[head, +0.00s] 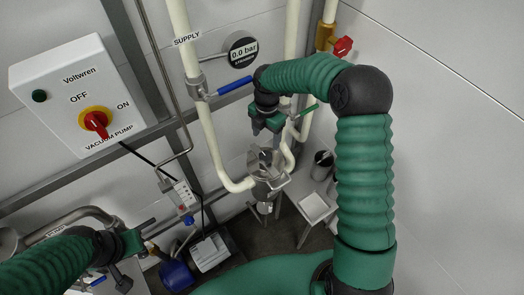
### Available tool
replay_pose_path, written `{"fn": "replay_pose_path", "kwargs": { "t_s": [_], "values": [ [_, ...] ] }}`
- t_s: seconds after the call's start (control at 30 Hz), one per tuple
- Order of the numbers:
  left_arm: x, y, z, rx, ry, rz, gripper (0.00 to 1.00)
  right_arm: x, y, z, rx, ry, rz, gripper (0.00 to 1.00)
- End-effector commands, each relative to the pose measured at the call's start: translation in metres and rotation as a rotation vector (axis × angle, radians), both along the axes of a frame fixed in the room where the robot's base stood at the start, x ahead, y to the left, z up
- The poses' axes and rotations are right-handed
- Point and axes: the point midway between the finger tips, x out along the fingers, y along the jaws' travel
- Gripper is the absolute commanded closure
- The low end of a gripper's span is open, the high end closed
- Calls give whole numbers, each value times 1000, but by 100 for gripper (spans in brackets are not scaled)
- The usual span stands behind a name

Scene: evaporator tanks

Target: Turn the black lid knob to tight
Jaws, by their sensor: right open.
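I cannot pick out the black lid knob for certain. My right gripper (264,128) is open and points down, just above a small steel vessel (270,184) with a shiny, angled top. The gripper appears apart from the vessel, and it hides part of the pipes behind it. My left gripper (130,243) is low at the left, above steel pipework. Its jaws are too small and dark to read.
A white control box (75,97) with a red switch hangs at the upper left. A cream supply pipe (205,135) with a blue-handled valve (233,89) runs beside my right gripper. A round gauge (242,50), a red valve handle (343,46) and a small white table (315,208) stand nearby.

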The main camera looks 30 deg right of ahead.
Motion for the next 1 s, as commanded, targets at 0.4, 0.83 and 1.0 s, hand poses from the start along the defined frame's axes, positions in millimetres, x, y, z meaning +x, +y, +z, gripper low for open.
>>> {"fn": "replay_pose_path", "kwargs": {
  "t_s": [0.4,0.83,1.0],
  "values": [
    [0,0,21,0,0,1,80,0,0,-96,1,1,-1,33],
    [0,0,22,0,0,1,80,1,0,-110,-1,0,-1,38],
    [0,0,22,0,0,1,80,1,0,-110,0,-1,-1,60]
  ]
}}
